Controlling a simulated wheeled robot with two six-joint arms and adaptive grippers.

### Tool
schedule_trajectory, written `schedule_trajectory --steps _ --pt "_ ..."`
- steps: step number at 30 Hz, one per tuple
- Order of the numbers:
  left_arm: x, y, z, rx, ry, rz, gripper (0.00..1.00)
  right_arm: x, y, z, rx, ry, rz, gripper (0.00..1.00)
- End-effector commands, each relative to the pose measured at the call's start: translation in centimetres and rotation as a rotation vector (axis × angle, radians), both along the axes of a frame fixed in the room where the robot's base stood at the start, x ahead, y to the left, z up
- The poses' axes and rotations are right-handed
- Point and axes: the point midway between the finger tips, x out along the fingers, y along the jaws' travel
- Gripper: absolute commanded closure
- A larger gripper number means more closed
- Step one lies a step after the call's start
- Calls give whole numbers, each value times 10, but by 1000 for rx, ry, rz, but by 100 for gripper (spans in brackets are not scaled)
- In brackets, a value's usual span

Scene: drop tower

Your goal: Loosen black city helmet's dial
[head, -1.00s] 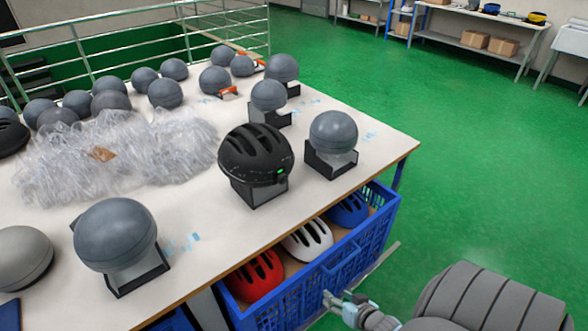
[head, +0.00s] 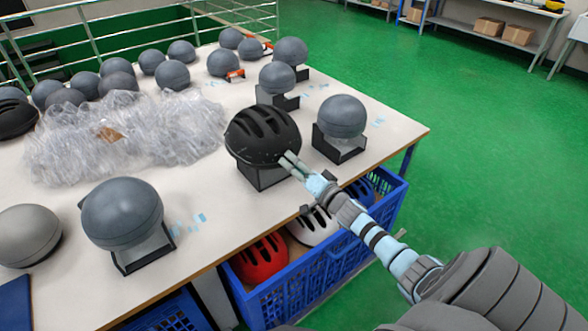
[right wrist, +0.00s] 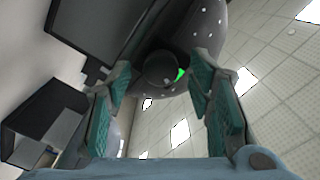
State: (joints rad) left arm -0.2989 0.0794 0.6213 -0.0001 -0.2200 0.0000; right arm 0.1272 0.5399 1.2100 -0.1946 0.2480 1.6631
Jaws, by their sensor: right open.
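The black city helmet (head: 262,133) sits on a grey headform in a dark stand (head: 262,177) near the table's front edge. In the right wrist view the helmet's rear (right wrist: 205,30) fills the top, with the round dark dial (right wrist: 160,69) and a green spot beside it. My right gripper (head: 287,163) is at the helmet's lower right side in the head view. In the right wrist view the gripper (right wrist: 162,85) is open, with its teal-padded fingers on either side of the dial. Contact with the dial cannot be told. My left gripper is not in view.
A blue crate (head: 345,270) with red, white and blue helmets stands below the table edge, under my right arm. Grey headforms stand close by, at right (head: 342,117) and front left (head: 122,212). Clear plastic wrap (head: 130,137) lies behind left. Green floor at right is free.

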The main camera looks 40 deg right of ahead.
Motion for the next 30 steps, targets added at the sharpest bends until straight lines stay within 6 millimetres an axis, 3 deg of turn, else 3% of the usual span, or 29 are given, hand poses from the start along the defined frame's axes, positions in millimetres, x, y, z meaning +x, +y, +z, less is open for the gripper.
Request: schedule_trajectory --steps 9,18,30 --pt "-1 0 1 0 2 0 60 4 1 0 1 3 2 52" --pt "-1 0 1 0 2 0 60 4 1 0 1 3 2 100" --pt "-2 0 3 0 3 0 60 4 1 1 -62 4 2 100"
